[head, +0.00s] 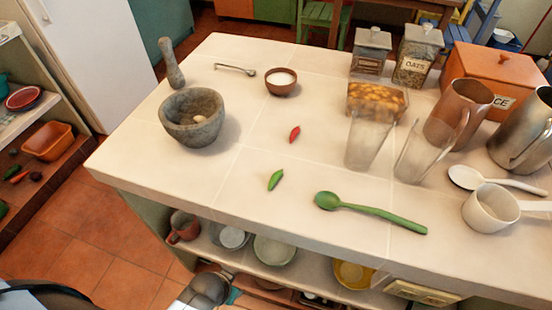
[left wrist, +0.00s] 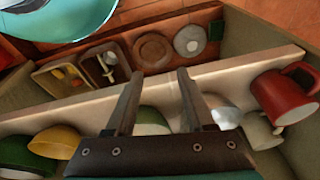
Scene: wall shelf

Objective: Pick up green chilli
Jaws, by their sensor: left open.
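The green chilli (head: 275,180) lies on the pale tiled counter (head: 160,185), near its front edge, in the head view. A red chilli (head: 295,134) lies a little behind it. My left gripper (left wrist: 159,76) shows in the left wrist view with its two fingers apart and nothing between them. It faces the shelves under the counter, and the green chilli is not in that view. In the head view the fingers of my left gripper cannot be made out. My right gripper is in neither view.
A stone mortar (head: 193,118) stands left of the chilli, and a green spoon (head: 370,212) lies to its right. Glasses (head: 368,140) and metal jugs (head: 458,112) crowd the right side. A shelf board (left wrist: 240,68) holds bowls and a red mug (left wrist: 285,97).

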